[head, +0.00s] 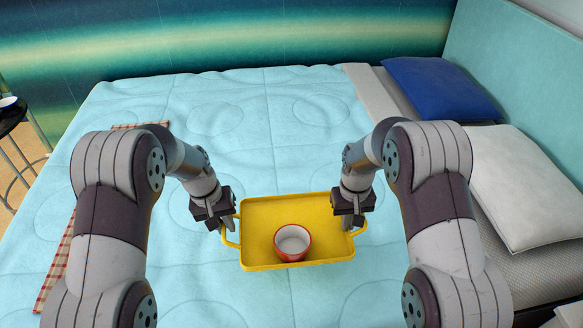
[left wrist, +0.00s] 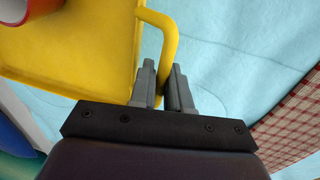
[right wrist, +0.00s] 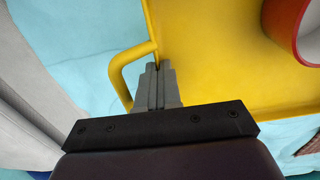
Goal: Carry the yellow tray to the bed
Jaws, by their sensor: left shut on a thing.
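The yellow tray (head: 260,215) is over the light blue bed (head: 190,285), between my two arms. I cannot tell whether it touches the blanket. My left gripper (head: 231,222) is shut on the tray's left handle; the left wrist view shows the handle (left wrist: 157,20) running down between the fingers (left wrist: 164,80). My right gripper (head: 355,222) is at the tray's right handle (right wrist: 118,75). In the right wrist view its fingers (right wrist: 157,75) are close together beside the tray's rim, with no handle visible between them. A red bowl with a white inside (head: 292,243) stands in the tray.
A blue pillow (head: 440,88) and a white pillow (head: 525,185) lie at the right by the headboard (head: 520,75). A red checked cloth (head: 60,262) lies along the left side of the bed. A dark stool (head: 12,118) stands at the far left. The bed's middle beyond the tray is clear.

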